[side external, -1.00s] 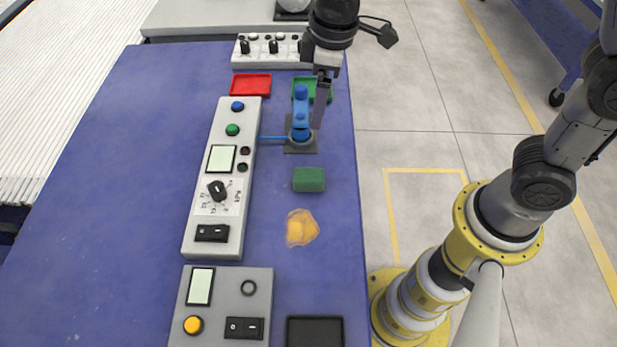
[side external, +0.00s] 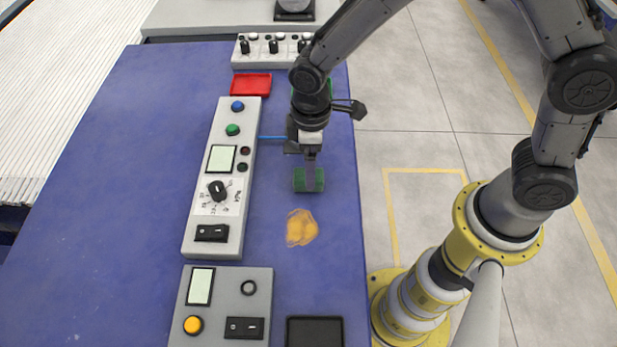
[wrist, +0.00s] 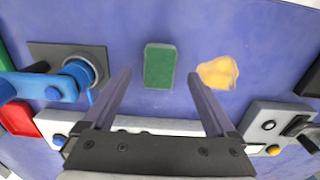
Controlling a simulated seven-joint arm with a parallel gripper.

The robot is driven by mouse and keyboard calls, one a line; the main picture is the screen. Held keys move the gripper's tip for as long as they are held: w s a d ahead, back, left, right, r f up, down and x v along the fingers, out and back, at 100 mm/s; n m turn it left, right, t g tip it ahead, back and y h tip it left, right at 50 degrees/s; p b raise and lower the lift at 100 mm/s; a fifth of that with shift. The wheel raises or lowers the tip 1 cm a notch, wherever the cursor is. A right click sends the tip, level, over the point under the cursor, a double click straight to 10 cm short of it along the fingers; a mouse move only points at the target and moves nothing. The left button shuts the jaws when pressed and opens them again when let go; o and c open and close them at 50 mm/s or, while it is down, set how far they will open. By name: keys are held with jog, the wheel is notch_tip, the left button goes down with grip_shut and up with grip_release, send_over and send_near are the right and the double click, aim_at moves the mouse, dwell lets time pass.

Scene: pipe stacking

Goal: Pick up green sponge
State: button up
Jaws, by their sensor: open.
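The green sponge (side external: 308,180) lies on the blue table near its right edge in the side view. My gripper (side external: 310,158) is just above and behind it there, and its shadow or fingers partly cover the sponge's middle. In the wrist view the green sponge (wrist: 159,66) lies ahead of and between my gripper's two open fingers (wrist: 157,80). The fingers are empty. I see no contact with the sponge.
An orange-yellow spill (side external: 302,228) lies on the table in front of the sponge. A long control panel (side external: 205,190) stands to the left. A blue robot-like fixture (wrist: 60,82) shows in the wrist view. A red tray (side external: 251,84) is farther back.

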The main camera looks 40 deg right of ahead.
aim_at(299, 174)
notch_tip(299, 174, down, 4)
jog(key=shift+d+f, duration=0.1)
jog(key=shift+f, duration=0.15)
jog(key=c, duration=1.4)
